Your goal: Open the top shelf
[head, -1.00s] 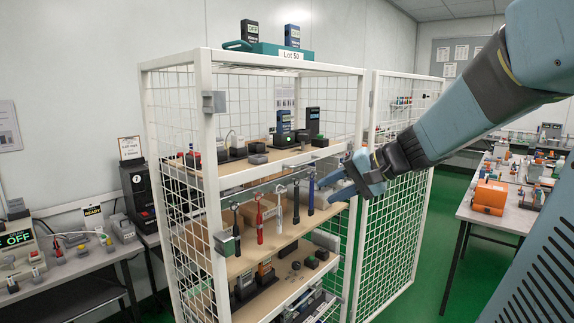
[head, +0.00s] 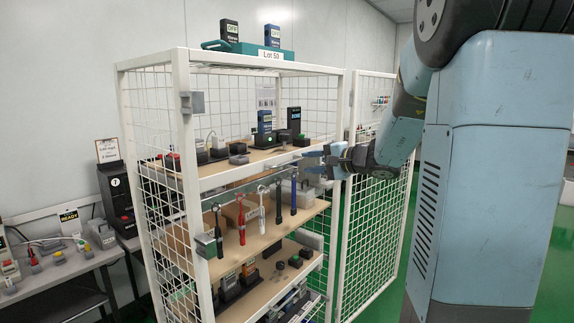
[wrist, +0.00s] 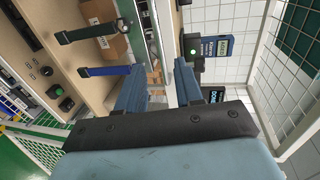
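The top shelf (head: 265,156) is a wooden board with a white front rail (head: 235,176) inside a white mesh rack. Testers and small devices stand on it. My gripper (head: 306,162) is at the right part of the shelf's front, level with the rail. In the wrist view, my gripper (wrist: 158,83) is open, with its two blue fingers apart. The shelf's rail (wrist: 150,28) runs toward the gap between them. I cannot tell whether the fingers touch it.
A lower shelf (head: 290,236) holds boxes. The open mesh door (head: 372,225) stands to the right. A teal case (head: 262,49) sits on the rack's top. A side table with devices is at the left.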

